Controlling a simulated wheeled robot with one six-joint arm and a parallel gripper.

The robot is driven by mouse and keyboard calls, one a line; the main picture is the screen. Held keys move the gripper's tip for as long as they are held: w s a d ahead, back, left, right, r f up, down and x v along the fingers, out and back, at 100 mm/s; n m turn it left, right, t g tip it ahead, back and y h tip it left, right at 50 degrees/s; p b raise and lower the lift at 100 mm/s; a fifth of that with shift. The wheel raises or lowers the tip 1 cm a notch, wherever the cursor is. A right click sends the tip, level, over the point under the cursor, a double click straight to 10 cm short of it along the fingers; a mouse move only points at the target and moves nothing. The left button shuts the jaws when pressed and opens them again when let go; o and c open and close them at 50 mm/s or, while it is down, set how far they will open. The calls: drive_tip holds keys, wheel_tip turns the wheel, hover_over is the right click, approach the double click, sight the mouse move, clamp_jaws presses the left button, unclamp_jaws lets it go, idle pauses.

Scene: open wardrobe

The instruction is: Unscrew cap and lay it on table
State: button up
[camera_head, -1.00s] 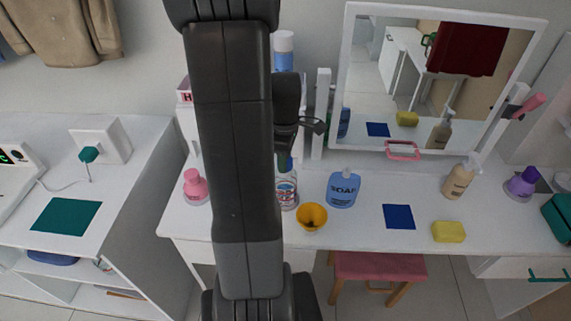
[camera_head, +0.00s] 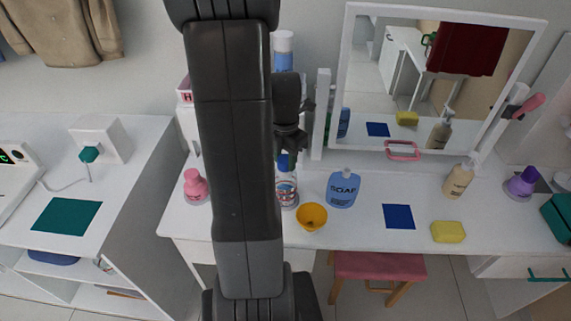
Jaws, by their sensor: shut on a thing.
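A clear bottle (camera_head: 287,188) with red markings stands upright on the white table (camera_head: 355,227), partly hidden behind my arm. A blue cap (camera_head: 284,162) is at its top. My gripper (camera_head: 289,152) points down from above and is shut on the cap. My arm and the small size of the view hide whether the cap is still seated on the bottle neck or just above it.
A yellow bowl (camera_head: 312,217) and a blue soap bottle (camera_head: 343,188) stand close to the right. A pink bottle (camera_head: 195,187) is at left. A blue cloth (camera_head: 399,217) and a yellow sponge (camera_head: 448,232) lie farther right. A mirror (camera_head: 424,75) stands behind.

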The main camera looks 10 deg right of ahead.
drive_tip(key=shift+n, duration=0.3)
drive_tip(key=o, duration=1.1)
drive_tip(key=shift+c, duration=0.2)
drive_tip(key=m, duration=1.2)
drive_tip(key=shift+m, duration=0.3)
drive_tip(key=m, duration=0.4)
drive_tip(key=shift+m, duration=0.3)
